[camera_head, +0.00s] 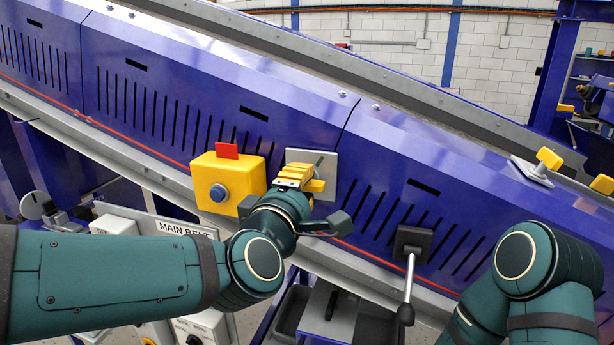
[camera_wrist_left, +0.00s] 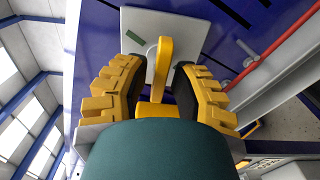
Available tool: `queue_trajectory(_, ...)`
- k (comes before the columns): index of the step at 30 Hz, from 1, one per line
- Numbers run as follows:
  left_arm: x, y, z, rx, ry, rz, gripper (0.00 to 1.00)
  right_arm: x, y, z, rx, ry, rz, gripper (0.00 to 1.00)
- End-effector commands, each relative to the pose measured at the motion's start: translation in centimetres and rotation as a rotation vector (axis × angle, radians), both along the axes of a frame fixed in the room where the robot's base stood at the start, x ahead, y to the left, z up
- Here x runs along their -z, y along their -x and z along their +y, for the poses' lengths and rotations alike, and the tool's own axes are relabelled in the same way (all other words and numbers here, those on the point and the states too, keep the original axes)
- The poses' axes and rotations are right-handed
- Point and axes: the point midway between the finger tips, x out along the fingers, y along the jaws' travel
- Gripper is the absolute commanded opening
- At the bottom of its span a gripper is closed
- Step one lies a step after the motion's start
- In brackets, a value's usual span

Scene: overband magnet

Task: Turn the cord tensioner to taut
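A pale square plate (camera_head: 326,163) with a small green mark is fixed to the purple conveyor side. It also shows in the left wrist view (camera_wrist_left: 196,38), with a yellow handle (camera_wrist_left: 164,62) standing out from it; this looks like the cord tensioner. My left gripper (camera_wrist_left: 158,88) is open, its yellow fingers on either side of the handle, with gaps visible between handle and pads. In the head view the left gripper (camera_head: 302,177) is in front of the plate and hides most of the handle. My right arm is at the right edge; its gripper is not in view.
A yellow box (camera_head: 225,183) with a blue button and red flag is left of the plate. A lever (camera_head: 409,270) hangs from a dark mount to the right. A red cord (camera_wrist_left: 275,52) runs along the conveyor. A second yellow handle (camera_head: 549,158) is far right.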

Motion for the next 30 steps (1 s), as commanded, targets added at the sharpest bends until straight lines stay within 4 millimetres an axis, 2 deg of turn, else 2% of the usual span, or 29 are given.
queue_trajectory(3, -0.1, -1.5, -0.5, 0.001, 0.001, 0.001, 0.25, -0.4, 0.0, 0.0, 0.0, -0.001, 0.0, 0.47)
queue_trajectory(7, 0.0, -2.4, -0.8, 0.0, 0.001, 0.0, 0.25, -0.6, 0.0, 0.0, 0.0, -0.001, 0.0, 0.47)
queue_trajectory(18, 0.0, -2.8, -0.9, 0.0, 0.0, 0.0, 0.25, -0.6, 0.0, 0.0, 0.0, -0.001, 0.0, 0.47)
queue_trajectory(19, 0.0, -2.8, -0.9, 0.0, 0.0, 0.0, 0.29, -0.6, 0.0, 0.0, 0.0, -0.001, 0.0, 0.47)
queue_trajectory(21, 0.0, -2.8, -0.9, 0.0, 0.0, 0.0, 0.04, -0.6, 0.0, 0.0, 0.0, -0.001, 0.0, 0.47)
queue_trajectory(22, 0.0, -2.8, -0.9, 0.0, 0.0, 0.0, 0.0, -0.6, 0.0, 0.0, 0.0, -0.001, 0.0, 0.47)
queue_trajectory(30, 0.0, -2.8, -0.9, 0.0, -0.005, -0.003, 0.0, -0.6, 0.0, 0.0, 0.0, -0.001, 0.0, 0.47)
